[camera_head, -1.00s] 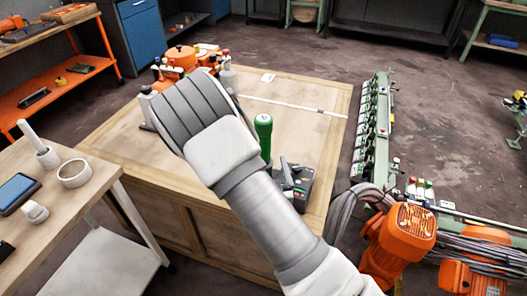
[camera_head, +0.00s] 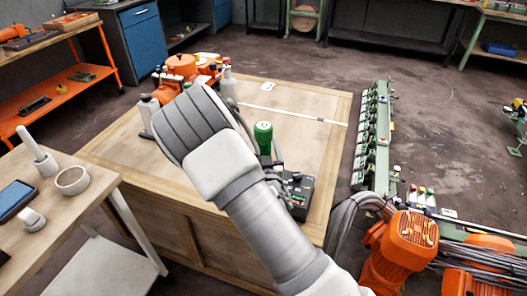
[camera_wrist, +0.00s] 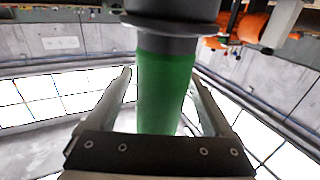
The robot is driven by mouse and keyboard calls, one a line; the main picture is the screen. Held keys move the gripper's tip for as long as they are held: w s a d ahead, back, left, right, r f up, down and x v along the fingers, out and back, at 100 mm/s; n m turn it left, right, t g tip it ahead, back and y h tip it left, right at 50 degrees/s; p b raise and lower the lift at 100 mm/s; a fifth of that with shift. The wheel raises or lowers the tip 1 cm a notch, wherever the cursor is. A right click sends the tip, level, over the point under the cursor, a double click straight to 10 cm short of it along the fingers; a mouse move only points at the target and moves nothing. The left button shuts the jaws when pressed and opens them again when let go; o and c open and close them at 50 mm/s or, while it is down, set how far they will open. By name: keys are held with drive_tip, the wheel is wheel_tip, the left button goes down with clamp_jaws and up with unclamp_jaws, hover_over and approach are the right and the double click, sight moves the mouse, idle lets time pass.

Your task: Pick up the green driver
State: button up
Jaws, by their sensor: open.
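The green driver (camera_head: 263,132) stands upright near the middle of the wooden bench in the head view, its lower part hidden behind my arm. In the wrist view the green driver (camera_wrist: 165,92) shows as a green cylinder below a wide dark collar. My gripper (camera_wrist: 158,84) is open, with one finger on each side of the green cylinder. I cannot tell whether the fingers touch it. In the head view my wrist hides the fingers.
The wooden bench (camera_head: 315,92) carries a black device (camera_head: 299,190) right of my arm, and bottles and an orange machine (camera_head: 181,67) at the back left. A side table (camera_head: 98,186) with a phone, a bowl and a mortar stands at left. Orange motors (camera_head: 410,236) stand at right.

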clamp_jaws()
drive_tip(key=shift+r, duration=0.1)
idle(0.3)
drive_tip(key=shift+r, duration=0.1)
